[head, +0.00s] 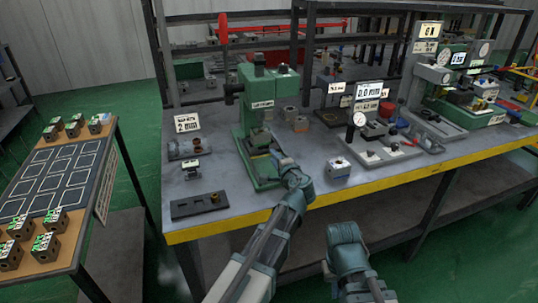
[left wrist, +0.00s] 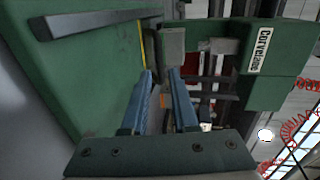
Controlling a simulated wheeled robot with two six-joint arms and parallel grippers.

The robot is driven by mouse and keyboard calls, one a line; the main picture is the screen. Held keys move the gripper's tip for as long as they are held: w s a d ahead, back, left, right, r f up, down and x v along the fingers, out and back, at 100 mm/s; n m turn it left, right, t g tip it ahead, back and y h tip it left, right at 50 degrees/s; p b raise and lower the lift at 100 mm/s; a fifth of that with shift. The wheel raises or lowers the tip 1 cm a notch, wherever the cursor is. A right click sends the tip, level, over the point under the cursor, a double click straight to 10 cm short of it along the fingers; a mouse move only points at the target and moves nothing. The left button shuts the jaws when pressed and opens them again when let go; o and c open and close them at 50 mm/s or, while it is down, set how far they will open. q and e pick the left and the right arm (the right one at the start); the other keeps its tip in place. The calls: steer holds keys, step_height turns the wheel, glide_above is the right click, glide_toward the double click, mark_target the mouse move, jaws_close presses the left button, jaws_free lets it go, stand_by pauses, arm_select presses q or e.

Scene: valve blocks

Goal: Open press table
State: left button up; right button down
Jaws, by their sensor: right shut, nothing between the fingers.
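The green press (head: 252,92) stands on the grey bench, with its flat base towards the front edge. It carries a white label, which reads "Corvelane" in the left wrist view (left wrist: 265,45). A small press table (head: 258,139) with a yellowish edge sits low at its column. My left gripper (head: 280,157) is in front of it, over the green base. In the left wrist view its two blue fingers (left wrist: 160,90) are apart, pointing towards the press column. I cannot tell whether they touch the table. My right gripper (head: 343,233) is low in front of the bench, its fingertips hidden.
A dark plate (head: 199,206) and small fittings lie left of the press. A white block (head: 339,170) and a gauge fixture (head: 376,153) stand to the right. A side table (head: 112,165) holds several valve blocks. The bench has a yellow front edge (head: 400,186).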

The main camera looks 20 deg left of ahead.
arm_select(q)
steer(key=shift+b+x, duration=0.5)
steer(key=shift+x, duration=2.7)
steer(key=shift+c, duration=0.3)
jaws_close()
